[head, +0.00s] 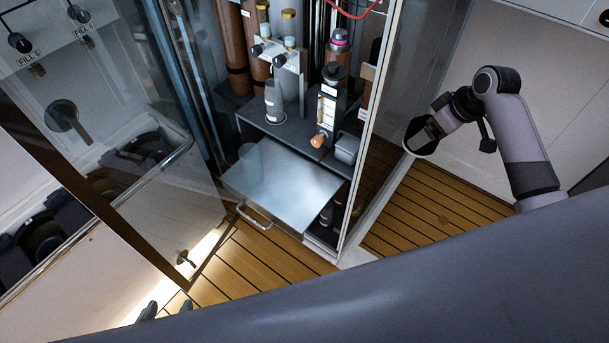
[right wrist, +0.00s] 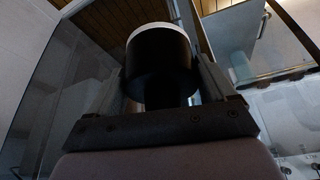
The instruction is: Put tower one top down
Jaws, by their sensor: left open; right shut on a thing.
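My right gripper (head: 432,132) is at the right of the head view, to the right of the open cabinet, in the air. It is shut on a dark round piece, probably the tower one top (head: 412,140). In the right wrist view the tower top (right wrist: 160,65) is a black cylinder with a white rim, held between the two fingers (right wrist: 160,88). My left gripper (head: 167,309) shows only its two fingertips at the lower left; they are apart with nothing between them. Brown towers (head: 231,45) stand at the back left of the cabinet; which is tower one I cannot tell.
A metal drawer or tray (head: 283,182) with a handle sticks out of the cabinet. Above it a dark shelf (head: 290,130) bears bottles and fittings. A glass door (head: 150,180) stands open at left. Wooden floor (head: 425,215) is clear at right.

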